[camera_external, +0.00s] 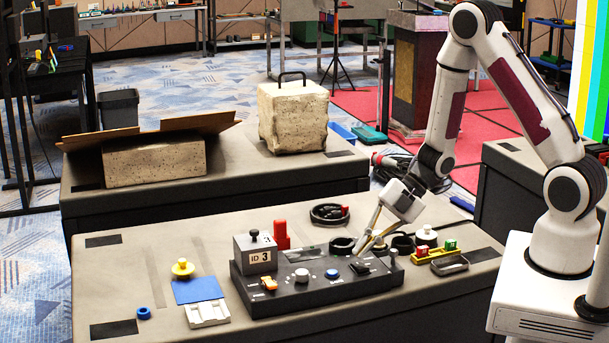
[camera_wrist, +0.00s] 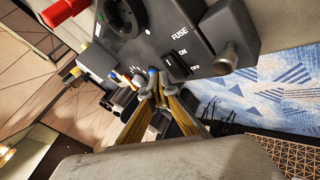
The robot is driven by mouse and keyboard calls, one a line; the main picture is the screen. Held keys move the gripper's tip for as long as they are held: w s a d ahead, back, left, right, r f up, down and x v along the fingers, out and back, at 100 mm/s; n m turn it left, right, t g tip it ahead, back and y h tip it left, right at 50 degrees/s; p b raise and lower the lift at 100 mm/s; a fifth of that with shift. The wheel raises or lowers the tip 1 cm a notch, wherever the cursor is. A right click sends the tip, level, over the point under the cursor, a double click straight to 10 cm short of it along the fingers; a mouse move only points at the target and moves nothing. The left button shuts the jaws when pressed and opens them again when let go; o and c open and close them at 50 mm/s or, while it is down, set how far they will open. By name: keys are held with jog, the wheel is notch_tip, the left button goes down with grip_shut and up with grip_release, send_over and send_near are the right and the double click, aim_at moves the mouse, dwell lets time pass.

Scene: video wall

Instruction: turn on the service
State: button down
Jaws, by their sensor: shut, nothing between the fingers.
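A dark control panel (camera_external: 318,285) lies on the front table. It carries an orange switch (camera_external: 269,284), a white knob (camera_external: 302,275), a blue button (camera_external: 332,274) and a black rocker switch (camera_external: 360,267) near its right end. In the wrist view the rocker switch (camera_wrist: 178,66) has the labels FUSE, ON and OFF; which way it is set is unclear. No label reading "service" is legible. My gripper (camera_external: 364,245) is shut and empty, pointing down near the rocker switch. In the wrist view its fingertips (camera_wrist: 153,80) are beside the panel edge; contact cannot be told.
An ID 3 box (camera_external: 256,254) and a red block (camera_external: 281,234) stand at the panel's left. A blue plate (camera_external: 198,290) and a yellow knob (camera_external: 183,268) are left. A stone-like block (camera_external: 292,118) stands on the table behind.

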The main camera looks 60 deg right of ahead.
aim_at(364, 264)
jog(key=shift+r, duration=0.2)
jog(key=shift+s+a+r, duration=0.15)
jog(key=shift+r, duration=1)
jog(key=shift+s+a+r, duration=0.1)
jog(key=shift+s+r, duration=0.05)
jog(key=shift+r, duration=1)
jog(key=d+f+m+h, duration=0.1)
jog(key=d, duration=0.1)
jog(key=d+f+m+h, duration=0.1)
jog(key=d, duration=0.1)
jog(key=d+f+m+h, duration=0.1)
jog(key=d, duration=0.1)
jog(key=shift+s+f+m, duration=0.25)
jog(key=shift+m, duration=0.05)
jog(key=s+d+r+m+g+h, duration=0.3)
jog(key=s+d+r+m+h, duration=0.45)
jog(key=d+m, duration=0.35)
jog(key=s+a+r+m+t+y, duration=0.1)
jog(key=s+a+r+m+y, duration=0.1)
jog(key=s+a+r, duration=0.5)
jog(key=s+a+r+m+t+y, duration=0.1)
jog(key=s+a+r+m, duration=0.3)
jog(key=r, duration=0.9)
jog(key=shift+s+a+t+y, duration=0.4)
jog(key=shift+s+a, duration=1.35)
jog(key=shift+a, duration=0.95)
